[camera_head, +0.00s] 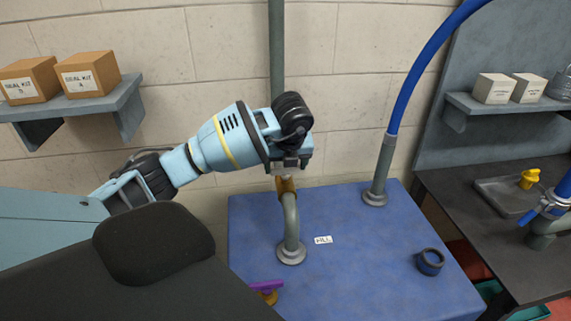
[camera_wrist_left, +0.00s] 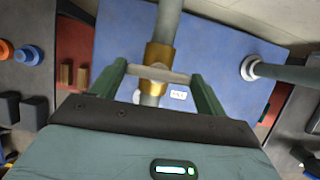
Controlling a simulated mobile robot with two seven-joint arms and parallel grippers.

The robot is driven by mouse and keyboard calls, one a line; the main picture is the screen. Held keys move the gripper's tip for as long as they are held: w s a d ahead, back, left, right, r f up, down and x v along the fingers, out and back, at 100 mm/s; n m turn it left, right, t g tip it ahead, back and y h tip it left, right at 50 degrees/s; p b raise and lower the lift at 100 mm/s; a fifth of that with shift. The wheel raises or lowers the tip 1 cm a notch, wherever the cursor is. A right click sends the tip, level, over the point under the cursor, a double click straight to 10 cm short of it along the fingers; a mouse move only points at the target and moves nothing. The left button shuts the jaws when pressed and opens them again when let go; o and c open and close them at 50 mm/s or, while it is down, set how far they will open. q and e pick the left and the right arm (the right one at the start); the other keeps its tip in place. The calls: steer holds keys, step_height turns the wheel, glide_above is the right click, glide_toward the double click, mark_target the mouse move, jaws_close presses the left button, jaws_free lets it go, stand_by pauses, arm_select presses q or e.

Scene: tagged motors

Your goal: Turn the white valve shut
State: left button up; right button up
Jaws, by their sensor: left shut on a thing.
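The white valve's handle (camera_wrist_left: 158,73) is a pale bar across a brass valve body (camera_wrist_left: 159,55) on a grey pipe. In the wrist view my left gripper (camera_wrist_left: 159,69) has its two green fingers at the bar's two ends, shut on it. The bar lies crosswise to the pipe, slightly tilted in that view. In the head view my left gripper (camera_head: 290,164) is over the brass body (camera_head: 286,185), at the top of a short curved pipe (camera_head: 291,222); the handle is mostly hidden there. My right gripper is not in view.
A purple-handled valve (camera_head: 266,285) is at the blue table's (camera_head: 350,275) near edge. A white label (camera_head: 323,240) lies beside the pipe. A dark ring (camera_head: 430,262) and a blue-hosed pipe (camera_head: 383,170) stand to the right. A yellow handle (camera_head: 529,180) is on the dark bench.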

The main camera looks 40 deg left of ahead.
arm_select(q)
steer(key=o, duration=1)
steer(key=shift+r, duration=0.1)
steer(key=v, duration=0.7)
steer(key=shift+d+r, duration=0.15)
steer(key=shift+r, duration=0.15)
steer(key=shift+s+f, duration=0.1)
